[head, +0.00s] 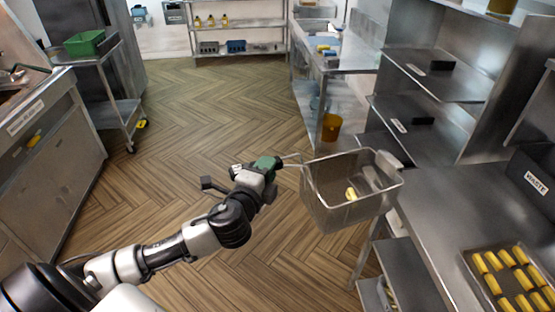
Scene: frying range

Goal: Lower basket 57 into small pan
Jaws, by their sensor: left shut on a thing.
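A wire-mesh frying basket (338,206) hangs in the air right of centre in the head view, in front of the steel counter at the right. A yellow piece (351,194) shows in it. My left gripper (279,163) is shut on the basket's handle, at the basket's left side. The basket looks about upright. I cannot read a number on it. I cannot make out a small pan. My right gripper is not in view.
A tray (466,262) of several yellow pieces lies on the right counter (440,212). Steel shelves (437,84) stand behind it. A trolley with a green bin (84,43) stands at the far left. The wooden floor (205,110) between is clear.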

